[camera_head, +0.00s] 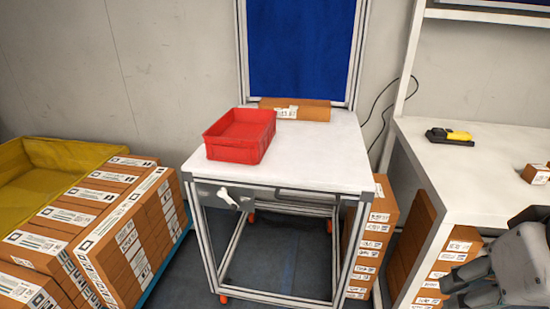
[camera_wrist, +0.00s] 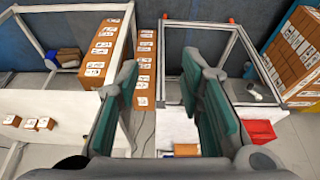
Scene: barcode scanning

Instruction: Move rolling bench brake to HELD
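The rolling bench (camera_head: 315,152) has a white top, a grey metal frame and orange-red castors. A small white brake lever (camera_head: 228,198) sits on a grey plate at the left of its front edge, slanting down to the right. In the wrist view the bench frame (camera_wrist: 240,52) is right of my gripper, and a small pale part (camera_wrist: 254,93), seemingly the lever, shows on it. My gripper (camera_wrist: 160,68) is open, with nothing between its teal-lined fingers, and is well apart from the lever. In the head view my arm is at the lower right; the fingertips cannot be made out.
A red bin (camera_head: 240,137) and a flat brown carton (camera_head: 295,109) are on the bench top. Stacked cartons (camera_head: 130,230) and a yellow container (camera_head: 40,165) stand left. More cartons (camera_head: 370,240) stand between the bench and a white table (camera_head: 470,185) holding a yellow-black scanner (camera_head: 450,136).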

